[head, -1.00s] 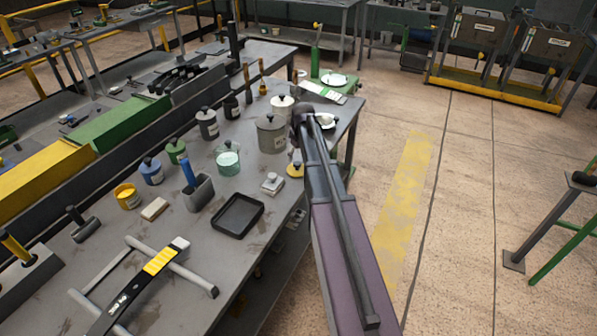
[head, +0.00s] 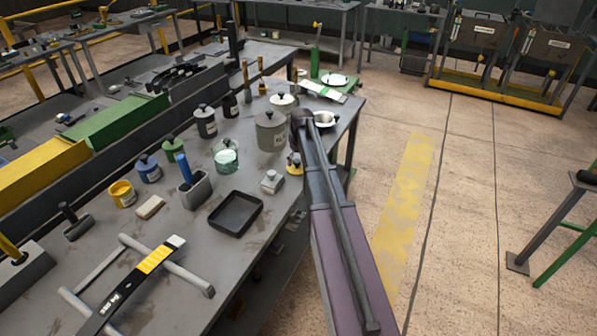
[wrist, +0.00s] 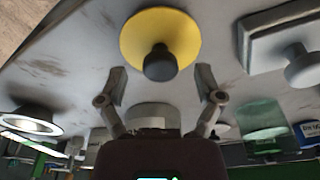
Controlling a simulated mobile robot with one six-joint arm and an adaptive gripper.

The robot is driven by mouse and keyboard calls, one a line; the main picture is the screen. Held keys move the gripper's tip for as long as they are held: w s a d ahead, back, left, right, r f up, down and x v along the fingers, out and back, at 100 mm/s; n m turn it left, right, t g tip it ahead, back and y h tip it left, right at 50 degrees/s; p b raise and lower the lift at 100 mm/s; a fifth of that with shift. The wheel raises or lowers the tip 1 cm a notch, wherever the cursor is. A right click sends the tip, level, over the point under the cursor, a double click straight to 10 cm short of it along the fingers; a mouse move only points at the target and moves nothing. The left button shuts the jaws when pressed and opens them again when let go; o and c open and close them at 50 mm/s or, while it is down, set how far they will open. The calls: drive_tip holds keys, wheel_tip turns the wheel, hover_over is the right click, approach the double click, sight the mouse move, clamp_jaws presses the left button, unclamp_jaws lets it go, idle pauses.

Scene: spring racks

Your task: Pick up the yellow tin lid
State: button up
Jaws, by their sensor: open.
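The yellow tin lid (wrist: 183,28) is a round yellow disc with a dark knob, lying on the grey workbench. In the wrist view it sits just beyond the fingertips, near the middle. My gripper (wrist: 163,84) is open and empty, with one finger to each side of the line to the knob and not touching it. In the head view the lid (head: 294,168) shows in part at the bench's right edge, beside my arm. My gripper is hidden there behind the arm.
A square grey lid with a knob (wrist: 284,45) lies to the right of the yellow lid in the wrist view. A large grey tin (head: 271,132), a glass jar (head: 226,157) and a black tray (head: 236,212) stand nearby. A white bowl (head: 324,119) is beyond my arm.

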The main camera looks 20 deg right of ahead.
drive_tip(key=shift+f+b, duration=0.3)
drive_tip(key=shift+f, duration=0.3)
drive_tip(key=shift+c, duration=0.3)
clamp_jaws()
